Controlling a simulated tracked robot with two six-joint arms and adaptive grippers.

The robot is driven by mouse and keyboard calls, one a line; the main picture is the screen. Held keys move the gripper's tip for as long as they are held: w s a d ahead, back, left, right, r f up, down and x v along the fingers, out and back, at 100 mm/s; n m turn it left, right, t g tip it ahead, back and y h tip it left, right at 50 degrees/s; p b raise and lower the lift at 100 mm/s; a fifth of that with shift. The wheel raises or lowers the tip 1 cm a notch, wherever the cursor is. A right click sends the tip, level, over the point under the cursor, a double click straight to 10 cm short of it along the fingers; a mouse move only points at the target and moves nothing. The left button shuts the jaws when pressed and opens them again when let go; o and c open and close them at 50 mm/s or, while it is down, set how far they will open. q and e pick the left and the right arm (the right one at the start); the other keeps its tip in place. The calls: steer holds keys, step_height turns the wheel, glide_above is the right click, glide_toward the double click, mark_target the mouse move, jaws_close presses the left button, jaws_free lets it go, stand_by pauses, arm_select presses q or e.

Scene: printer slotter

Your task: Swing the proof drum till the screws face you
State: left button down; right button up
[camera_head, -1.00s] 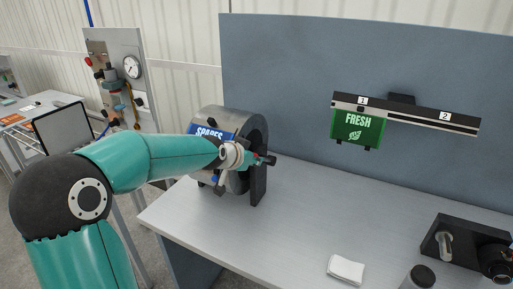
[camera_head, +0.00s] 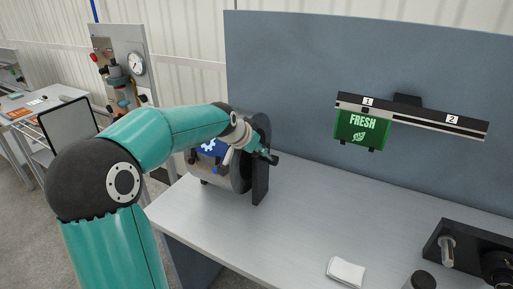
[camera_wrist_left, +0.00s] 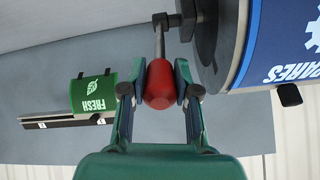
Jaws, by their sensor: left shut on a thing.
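The proof drum (camera_head: 228,179) is a grey metal cylinder on a dark stand at the left of the bench. A blue label (camera_head: 210,146) with a white gear faces forward, partly behind my arm. In the left wrist view the label (camera_wrist_left: 285,42) reads SPARES. My left gripper (camera_wrist_left: 161,84) is shut on a red crank handle (camera_wrist_left: 158,84) joined by a metal arm to the drum's end. In the head view my left gripper (camera_head: 268,156) is at the drum's right end. I cannot make out screws on the drum. My right gripper is not in view.
A green FRESH cartridge (camera_head: 361,127) hangs in slot 1 of a rail (camera_head: 430,117) on the blue-grey panel. A white cloth (camera_head: 345,271), a dark-topped cylinder (camera_head: 421,280) and a black fixture (camera_head: 465,250) are toward the front right. The bench middle is clear.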

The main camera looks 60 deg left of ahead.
arm_select(q)
steer(key=shift+s+d+f, duration=0.1)
steer(key=shift+d+f, duration=0.05)
steer(key=shift+f, duration=0.1)
steer(key=c, duration=0.8)
jaws_free()
steer(key=shift+r, duration=0.15)
steer(key=shift+c, duration=0.2)
steer(key=shift+r, duration=0.1)
steer(key=v, duration=1.1)
steer(key=shift+s+d+r, duration=0.15)
steer(key=shift+s+r, duration=0.05)
steer(key=shift+s, duration=0.1)
